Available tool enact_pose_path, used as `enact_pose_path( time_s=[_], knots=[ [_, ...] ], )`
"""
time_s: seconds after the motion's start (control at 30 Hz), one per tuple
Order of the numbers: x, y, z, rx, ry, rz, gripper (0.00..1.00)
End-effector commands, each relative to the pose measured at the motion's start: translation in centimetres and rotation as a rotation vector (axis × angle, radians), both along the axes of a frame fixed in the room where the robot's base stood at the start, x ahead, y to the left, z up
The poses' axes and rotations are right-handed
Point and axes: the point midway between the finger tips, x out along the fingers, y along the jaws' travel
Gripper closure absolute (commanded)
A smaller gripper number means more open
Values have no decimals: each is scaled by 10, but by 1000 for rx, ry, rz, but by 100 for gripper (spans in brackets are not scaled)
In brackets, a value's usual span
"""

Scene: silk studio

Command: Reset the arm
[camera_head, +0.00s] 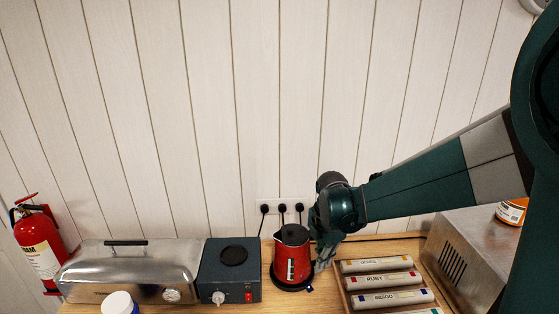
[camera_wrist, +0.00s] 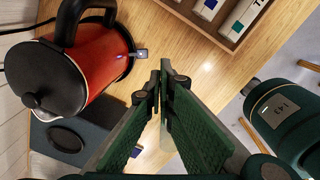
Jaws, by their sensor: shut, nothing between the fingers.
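My gripper (camera_head: 322,264) is low over the wooden counter, just right of the red kettle (camera_head: 291,262) in the head view. In the wrist view my gripper (camera_wrist: 160,90) is shut and empty, its green fingers together above bare wood. The red kettle also shows in the wrist view (camera_wrist: 98,60), with a black lid and handle, upright on its base and apart from the fingers. My arm reaches in from the right of the head view.
A wooden tray (camera_head: 346,297) with labelled boxes lies right of my gripper. A hot plate (camera_head: 230,270) and a steel steamer-like box (camera_head: 130,268) stand left of the kettle. A metal cabinet (camera_head: 470,250) stands right. A red extinguisher (camera_head: 38,240) is far left. The panelled wall (camera_head: 270,100) is behind.

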Motion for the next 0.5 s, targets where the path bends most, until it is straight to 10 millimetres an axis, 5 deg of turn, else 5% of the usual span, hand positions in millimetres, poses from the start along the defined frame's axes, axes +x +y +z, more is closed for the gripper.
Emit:
enact_pose_path(
  time_s=[0.5],
  knots=[
    [-34, -8, 26, 24, -91, -325, 100]
  ],
)
